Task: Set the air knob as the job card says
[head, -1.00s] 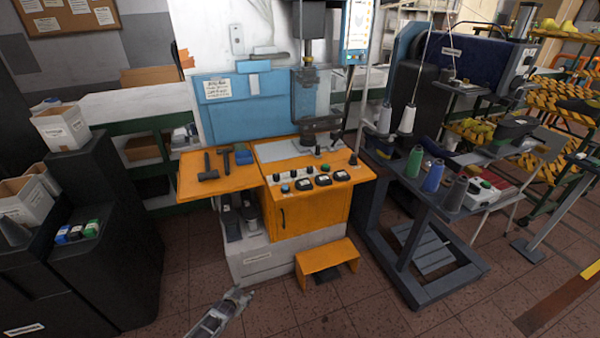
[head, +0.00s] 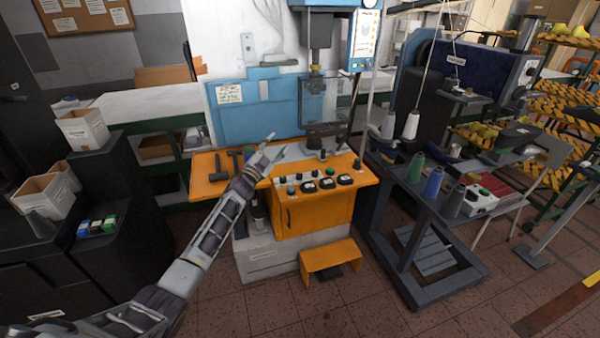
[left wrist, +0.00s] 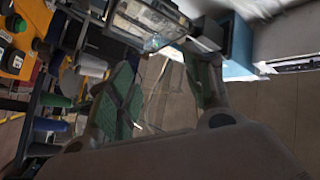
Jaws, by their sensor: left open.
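I cannot tell which one is the air knob. A white written card (head: 229,93) is fixed to the blue panel above the orange table; its text is too small to read. My left gripper (head: 272,147) is open and empty, in front of the machine and above the panel's left part in the picture. In the left wrist view its green-padded fingers (left wrist: 165,75) are spread with nothing between them. My right gripper is not in view.
Hammers (head: 218,168) lie on the orange table's left wing (head: 203,187). The press head (head: 316,50) hangs above the table. A step stool (head: 328,258) stands below. A stand with thread cones (head: 433,182) is at right, black cabinets with boxes at left.

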